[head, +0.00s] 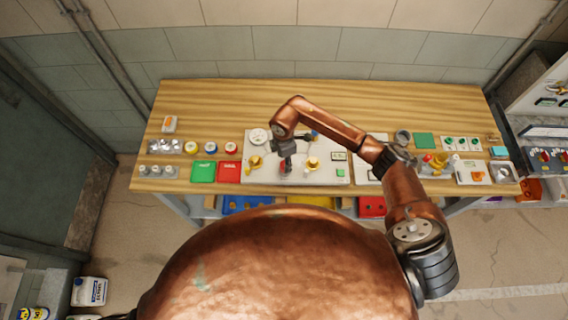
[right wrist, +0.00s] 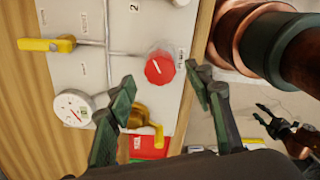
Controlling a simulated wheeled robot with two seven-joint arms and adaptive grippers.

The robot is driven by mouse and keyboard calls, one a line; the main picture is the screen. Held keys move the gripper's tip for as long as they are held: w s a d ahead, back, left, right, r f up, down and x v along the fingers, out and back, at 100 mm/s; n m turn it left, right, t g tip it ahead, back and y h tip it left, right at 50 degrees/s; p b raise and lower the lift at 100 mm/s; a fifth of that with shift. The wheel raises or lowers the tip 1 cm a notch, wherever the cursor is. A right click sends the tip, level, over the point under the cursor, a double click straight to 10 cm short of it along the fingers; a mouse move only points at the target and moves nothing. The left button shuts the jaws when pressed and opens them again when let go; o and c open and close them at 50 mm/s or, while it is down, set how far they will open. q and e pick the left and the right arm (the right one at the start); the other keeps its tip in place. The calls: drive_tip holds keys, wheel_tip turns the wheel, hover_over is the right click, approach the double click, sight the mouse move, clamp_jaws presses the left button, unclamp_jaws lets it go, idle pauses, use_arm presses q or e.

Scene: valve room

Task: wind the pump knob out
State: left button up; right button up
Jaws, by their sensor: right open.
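The red round knob (right wrist: 160,68) with a white pointer mark sits on the pale panel (right wrist: 128,20), beside a small label I cannot read; I take it for the pump knob. In the head view the panel (head: 325,177) lies on the workbench, and my right gripper (head: 287,166) hangs over it, largely covering the knob. In the right wrist view my right gripper (right wrist: 168,88) is open and empty, its two fingers apart, with the knob ahead of the gap, not between the fingertips. A small dark gripper (right wrist: 261,112), seemingly my left, shows far right; its jaw state is unclear.
Beside the knob are a yellow valve handle (right wrist: 145,118), a white gauge (right wrist: 73,112) and a yellow lever (right wrist: 48,44). The back of the bench is clear.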

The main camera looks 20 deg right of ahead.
drive_tip(key=shift+a+f+p, duration=0.1)
drive_tip(key=shift+f+p, duration=0.2)
drive_tip(key=shift+f, duration=1.65)
drive_tip(key=shift+c, duration=0.4)
drive_tip(key=c, duration=1.1)
drive_tip(key=shift+o, duration=0.2)
